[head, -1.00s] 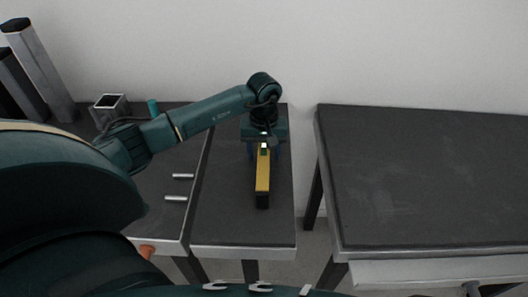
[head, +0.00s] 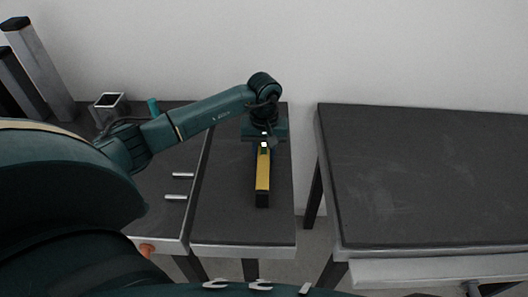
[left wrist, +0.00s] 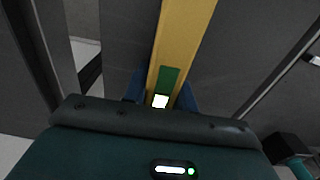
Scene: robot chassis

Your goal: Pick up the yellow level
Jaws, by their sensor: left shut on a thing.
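The yellow level (head: 263,174) is a long narrow bar with a dark near end, over the middle table in the head view. It points toward me. In the left wrist view the level (left wrist: 187,35) runs up from between the fingers, with a green part and a bright white patch near the grip. My left gripper (left wrist: 160,95) is shut on the level, with a blue finger on each side of it. In the head view the left gripper (head: 264,143) is at the level's far end. I cannot tell whether the level touches the table. My right gripper is not in view.
The middle table (head: 225,220) is otherwise clear. Two small metal rods (head: 178,186) lie on the left table, with a square metal tube (head: 110,106) and a teal object (head: 153,106) farther back. A bare dark table (head: 430,180) stands at right, across a gap.

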